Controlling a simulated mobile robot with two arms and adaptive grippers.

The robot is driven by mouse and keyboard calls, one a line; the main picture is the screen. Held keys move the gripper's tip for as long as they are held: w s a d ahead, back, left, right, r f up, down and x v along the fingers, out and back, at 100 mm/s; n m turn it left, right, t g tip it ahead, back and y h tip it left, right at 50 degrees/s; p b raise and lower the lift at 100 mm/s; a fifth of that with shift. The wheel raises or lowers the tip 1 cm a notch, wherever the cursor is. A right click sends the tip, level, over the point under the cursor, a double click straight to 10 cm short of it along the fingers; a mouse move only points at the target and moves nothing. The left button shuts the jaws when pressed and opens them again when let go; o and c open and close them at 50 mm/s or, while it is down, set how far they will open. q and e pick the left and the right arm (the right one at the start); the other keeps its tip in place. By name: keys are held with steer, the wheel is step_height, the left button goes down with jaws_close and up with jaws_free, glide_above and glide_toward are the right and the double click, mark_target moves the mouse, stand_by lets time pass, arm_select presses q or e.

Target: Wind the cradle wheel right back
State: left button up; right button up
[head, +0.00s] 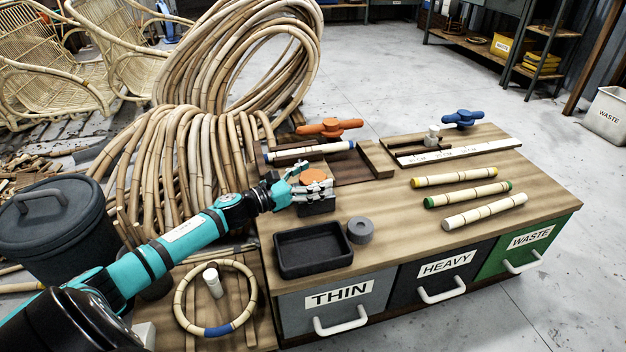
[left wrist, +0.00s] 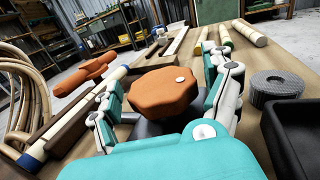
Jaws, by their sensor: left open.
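A round-edged orange knob (head: 314,177) sits on a dark block on the bench; it is large in the left wrist view (left wrist: 165,92). My left gripper (head: 309,184) is open, with its fingers on either side of this knob. In the left wrist view, a gap shows between the knob and the left finger; contact on the right is unclear. Behind it, an orange lobed handle (head: 330,128) stands beside a wooden cradle (head: 376,160) holding a pale blue-ended pole (head: 305,152). I cannot tell which orange part is the cradle wheel. My right gripper is not in view.
A black tray (head: 313,266) and a grey ring (head: 360,230) are near the gripper. Several poles (head: 468,194) lie right, before a white gauge strip (head: 460,152) and blue handle (head: 463,118). Rattan coils (head: 185,150) crowd the left. Bare bench lies between.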

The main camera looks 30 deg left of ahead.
arm_select(q)
steer(key=shift+w, duration=0.1)
steer(key=c, duration=1.2)
steer(key=shift+o, duration=0.2)
